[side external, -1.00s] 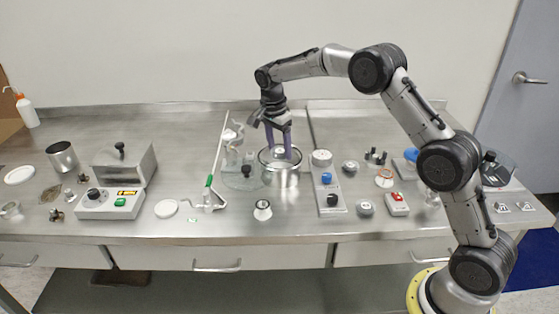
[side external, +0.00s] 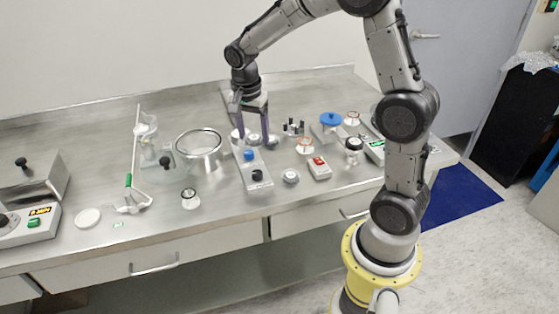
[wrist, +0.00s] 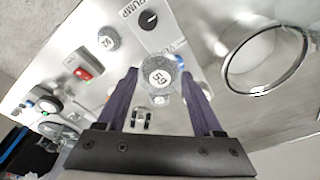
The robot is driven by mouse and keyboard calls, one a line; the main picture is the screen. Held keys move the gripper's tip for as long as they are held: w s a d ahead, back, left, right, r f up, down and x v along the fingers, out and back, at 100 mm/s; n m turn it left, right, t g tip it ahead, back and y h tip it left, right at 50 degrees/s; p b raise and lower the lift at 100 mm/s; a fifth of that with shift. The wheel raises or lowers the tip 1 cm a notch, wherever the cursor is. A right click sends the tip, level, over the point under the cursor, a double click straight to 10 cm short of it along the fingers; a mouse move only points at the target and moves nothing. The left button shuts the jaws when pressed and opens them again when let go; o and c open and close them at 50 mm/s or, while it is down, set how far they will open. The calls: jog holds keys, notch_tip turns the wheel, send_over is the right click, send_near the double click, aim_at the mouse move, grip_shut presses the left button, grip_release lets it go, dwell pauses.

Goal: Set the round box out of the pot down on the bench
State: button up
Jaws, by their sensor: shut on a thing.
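My gripper (side external: 252,136) is shut on a small pale round box (wrist: 160,77) with a dark number on its white top. In the wrist view the box sits between the tips of the two purple fingers. In the side view my gripper points down to the right of the pot (side external: 200,143), near the back end of the pump panel (side external: 257,172). The held box is small there and partly hidden by the fingers. I cannot tell whether it touches the bench (side external: 225,200). The pot's wide metal rim also shows in the wrist view (wrist: 228,84), clear of my gripper.
Another numbered round box (wrist: 108,38) stands near a red-button box (side external: 319,167). A blue-topped item (side external: 330,120) and small parts stand to the right. A green-handled stand (side external: 131,188) is left of the pot.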

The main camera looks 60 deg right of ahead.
jog(key=s+r+m, duration=0.1)
jog(key=s+r, duration=0.1)
jog(key=s, duration=1.4)
send_over(281, 160)
jog(key=f, duration=0.9)
jog(key=shift+a, duration=0.35)
jog(key=shift+w+f, duration=0.1)
jog(key=shift+f, duration=1.5)
jog(key=shift+f, duration=0.1)
jog(key=o, duration=1.3)
